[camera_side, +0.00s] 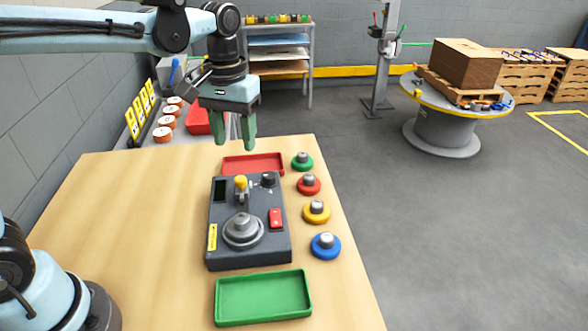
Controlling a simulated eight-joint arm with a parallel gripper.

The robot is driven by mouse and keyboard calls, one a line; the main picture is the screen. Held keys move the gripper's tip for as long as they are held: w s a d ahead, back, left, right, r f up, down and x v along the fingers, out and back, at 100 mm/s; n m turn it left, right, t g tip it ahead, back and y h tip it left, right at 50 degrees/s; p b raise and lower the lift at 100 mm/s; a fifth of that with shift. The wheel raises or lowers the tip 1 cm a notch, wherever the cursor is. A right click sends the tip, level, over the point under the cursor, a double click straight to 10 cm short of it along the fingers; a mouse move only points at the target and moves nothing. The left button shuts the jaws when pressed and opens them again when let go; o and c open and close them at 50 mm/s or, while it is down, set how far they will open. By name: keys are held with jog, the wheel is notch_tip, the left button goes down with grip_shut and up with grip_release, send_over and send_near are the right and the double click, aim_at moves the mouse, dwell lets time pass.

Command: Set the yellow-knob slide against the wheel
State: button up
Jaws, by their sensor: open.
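The yellow-knob slide (241,183) stands on top of a dark grey machine box on the table, towards its back left. A grey round wheel (243,230) sits in front of it on the same box. A small grey bracket lies between the yellow knob and the wheel; I cannot tell whether it touches the wheel. My gripper (237,142) is open and empty, pointing down, above and behind the yellow knob and clear of it. Its green fingers are apart.
The box (272,250) also carries a red switch (276,218) and a black knob (268,180). A green tray (263,315) lies in front, a red tray (236,166) behind. Several coloured knobbed discs line the right edge. The table's left side is clear.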

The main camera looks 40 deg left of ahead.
aim_at(240, 178)
notch_tip(240, 178, down, 9)
jog(key=shift+f, duration=0.1)
dwell(0.4)
grip_shut()
